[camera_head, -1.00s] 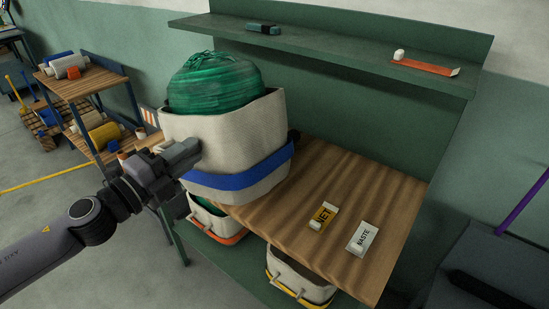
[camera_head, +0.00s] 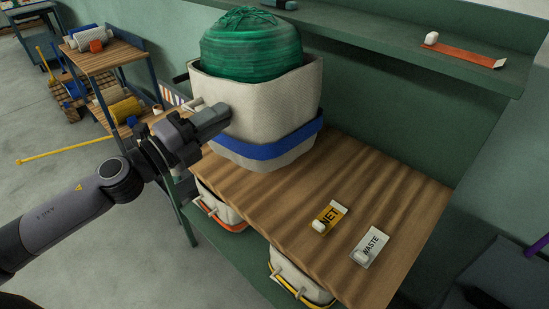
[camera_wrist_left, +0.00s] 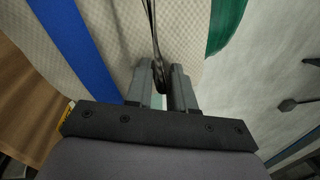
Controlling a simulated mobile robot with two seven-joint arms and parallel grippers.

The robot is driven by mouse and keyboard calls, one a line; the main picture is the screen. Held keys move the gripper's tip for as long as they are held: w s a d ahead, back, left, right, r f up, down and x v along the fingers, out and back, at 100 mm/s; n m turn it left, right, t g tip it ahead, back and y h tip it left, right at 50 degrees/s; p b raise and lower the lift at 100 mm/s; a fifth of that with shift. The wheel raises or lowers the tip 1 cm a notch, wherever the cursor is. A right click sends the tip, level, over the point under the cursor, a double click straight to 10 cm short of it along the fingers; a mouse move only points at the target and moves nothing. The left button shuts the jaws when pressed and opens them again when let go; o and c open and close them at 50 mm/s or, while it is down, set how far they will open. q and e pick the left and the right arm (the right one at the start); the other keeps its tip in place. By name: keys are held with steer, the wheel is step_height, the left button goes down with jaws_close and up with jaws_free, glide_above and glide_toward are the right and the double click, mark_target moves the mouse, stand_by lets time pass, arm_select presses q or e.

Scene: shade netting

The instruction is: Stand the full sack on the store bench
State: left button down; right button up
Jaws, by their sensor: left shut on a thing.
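The full sack (camera_head: 280,105) is pale canvas with a blue band, and rolled green netting (camera_head: 250,48) bulges from its top. It stands upright at the left end of the wooden store bench (camera_head: 345,205). Its base is at the bench top, but I cannot tell whether it bears fully on it. My left gripper (camera_head: 222,117) is at the sack's near left side. In the left wrist view it is shut on a dark loop of the sack (camera_wrist_left: 156,45), beside the canvas wall and blue band. The sack's far side is hidden. My right gripper is out of view.
A yellow NET label (camera_head: 331,217) and a white WASTE label (camera_head: 370,246) lie on the bench's right part. Between them and the sack is bare wood. A green shelf (camera_head: 385,55) overhangs the back. Sacks with orange (camera_head: 222,210) and yellow (camera_head: 298,277) trim sit below.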

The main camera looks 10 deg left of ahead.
mark_target(234, 152)
arm_select(q)
steer(key=shift+m+h+b, duration=0.3)
steer(key=shift+m+b, duration=0.25)
steer(key=shift+m, duration=0.25)
steer(key=shift+f, duration=0.15)
steer(key=shift+m, duration=0.3)
step_height(234, 152, down, 10)
steer(key=b, duration=0.4)
steer(key=shift+r, duration=0.25)
steer(key=c, duration=1.4)
jaws_free()
steer(key=shift+f, duration=0.2)
steer(key=o, duration=0.4)
steer(key=shift+s, duration=0.1)
steer(key=shift+o, duration=0.2)
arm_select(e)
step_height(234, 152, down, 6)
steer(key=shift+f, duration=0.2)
arm_select(q)
steer(key=shift+s+a+b, duration=0.1)
steer(key=shift+a+b, duration=0.05)
steer(key=shift+b, duration=0.15)
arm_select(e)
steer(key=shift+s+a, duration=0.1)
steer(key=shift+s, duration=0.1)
